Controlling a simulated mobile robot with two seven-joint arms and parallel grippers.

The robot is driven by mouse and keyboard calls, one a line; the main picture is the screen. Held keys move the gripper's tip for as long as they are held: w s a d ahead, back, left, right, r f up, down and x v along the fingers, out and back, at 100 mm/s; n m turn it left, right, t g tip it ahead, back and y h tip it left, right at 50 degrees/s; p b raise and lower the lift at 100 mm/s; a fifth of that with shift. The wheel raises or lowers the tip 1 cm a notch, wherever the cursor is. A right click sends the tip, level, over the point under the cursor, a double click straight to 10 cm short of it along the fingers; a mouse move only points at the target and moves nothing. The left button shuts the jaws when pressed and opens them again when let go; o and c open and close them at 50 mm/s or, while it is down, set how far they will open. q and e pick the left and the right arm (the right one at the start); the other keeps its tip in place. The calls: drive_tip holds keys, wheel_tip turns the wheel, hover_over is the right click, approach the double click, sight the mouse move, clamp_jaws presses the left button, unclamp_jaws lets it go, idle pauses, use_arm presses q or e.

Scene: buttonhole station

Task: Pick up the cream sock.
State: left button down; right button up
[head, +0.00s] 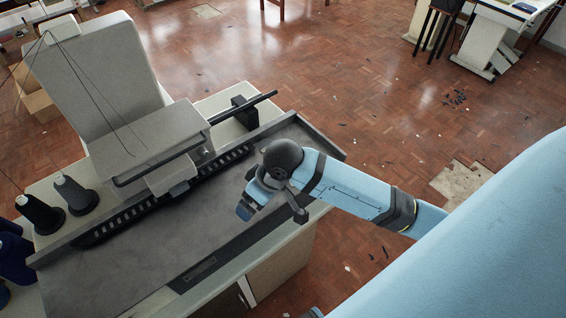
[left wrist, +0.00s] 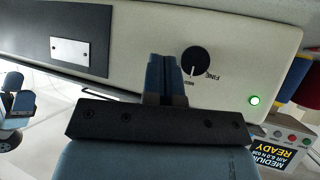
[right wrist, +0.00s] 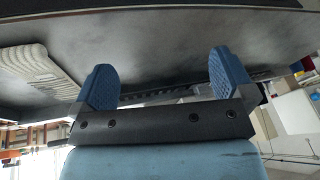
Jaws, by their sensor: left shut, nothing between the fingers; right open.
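A pale, ribbed knitted piece that looks like the cream sock (right wrist: 40,70) lies on the grey work surface at the left of the right wrist view. Its near end is partly hidden behind a finger. I cannot make it out in the head view. My right gripper (right wrist: 163,85) is open and empty, with the sock to the left of its fingers. In the head view the right gripper (head: 246,210) is low over the right part of the grey top. My left gripper (left wrist: 163,62) is shut and empty in front of a cream panel; it is not in the head view.
The buttonhole machine (head: 100,80) stands at the back left of the grey top (head: 150,260). Dark thread cones (head: 75,195) stand at its left. The panel (left wrist: 230,45) carries a black knob (left wrist: 194,60) and a green light (left wrist: 254,100). The table front is clear.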

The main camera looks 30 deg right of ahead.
sight(262, 144)
drive_tip(key=w+d+r+m+g+h, duration=0.3)
drive_tip(key=w+d+r, duration=0.6)
drive_tip(key=w+d, duration=0.45)
wheel_tip(262, 144, down, 8)
drive_tip(key=shift+s+d+f, duration=0.1)
drive_tip(key=shift+d, duration=0.05)
drive_tip(key=shift+s+a+f+p, duration=0.15)
drive_tip(key=shift+f+p, duration=0.05)
drive_tip(key=shift+f, duration=1.1)
drive_tip(key=shift+s+a+f+p, duration=0.15)
drive_tip(key=shift+f+p, duration=0.05)
drive_tip(key=shift+f, duration=1.1)
drive_tip(key=c, duration=1)
drive_tip(key=shift+r, duration=0.2)
